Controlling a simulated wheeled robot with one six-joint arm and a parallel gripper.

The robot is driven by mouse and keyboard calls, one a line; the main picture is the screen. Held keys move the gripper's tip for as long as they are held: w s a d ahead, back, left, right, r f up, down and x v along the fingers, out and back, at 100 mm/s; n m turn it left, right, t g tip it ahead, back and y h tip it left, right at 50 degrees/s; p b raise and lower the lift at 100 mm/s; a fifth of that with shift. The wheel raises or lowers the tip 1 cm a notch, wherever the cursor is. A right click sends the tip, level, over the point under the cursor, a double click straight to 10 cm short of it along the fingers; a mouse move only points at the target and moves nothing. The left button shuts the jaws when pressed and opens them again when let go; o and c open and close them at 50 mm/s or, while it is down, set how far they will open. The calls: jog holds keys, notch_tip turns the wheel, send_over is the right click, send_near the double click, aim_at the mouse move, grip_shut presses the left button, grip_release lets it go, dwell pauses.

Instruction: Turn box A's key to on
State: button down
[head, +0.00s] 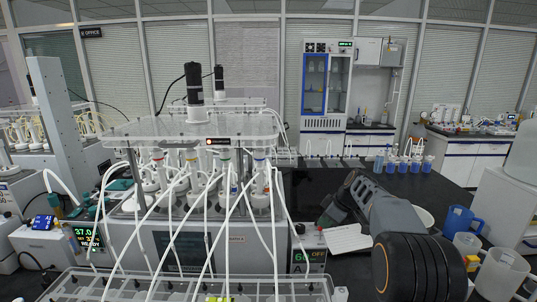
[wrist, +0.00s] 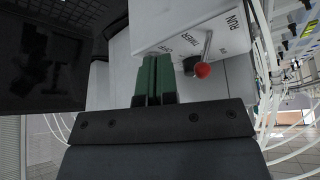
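Box A (head: 308,252) is a small box in the head view, with a green display reading OFF and the letter A on its front. In the wrist view its pale panel (wrist: 190,25) carries the words OFF, TIMER and RUN. A metal lever with a red tip (wrist: 203,70) sticks out by these words, with a dark round part beside it. I cannot tell which of them is the key. My gripper (wrist: 156,62) has green fingers close together, with nothing visible between them. They are left of the red tip, apart from it. In the head view the fingertips are hard to make out.
White tubes run from the reactor rig (head: 200,130) down to a clear rack (head: 180,287) in front. A white paper sheet (head: 346,239) lies on the dark bench. Blue and clear jugs (head: 460,221) stand at the right. The bench behind my arm is mostly clear.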

jog(key=shift+s, duration=0.1)
jog(key=shift+s+d+b, duration=0.2)
jog(key=shift+b, duration=0.1)
notch_tip(320, 180, up, 6)
jog(key=p, duration=0.4)
jog(key=shift+r, duration=0.15)
notch_tip(320, 180, down, 6)
jog(key=w+d+p, duration=0.1)
jog(key=w+p, duration=0.1)
jog(key=p, duration=0.1)
jog(key=shift+w+f+p, duration=0.15)
jog(key=shift+f+p, duration=0.05)
jog(key=shift+p, duration=0.2)
dwell(0.7)
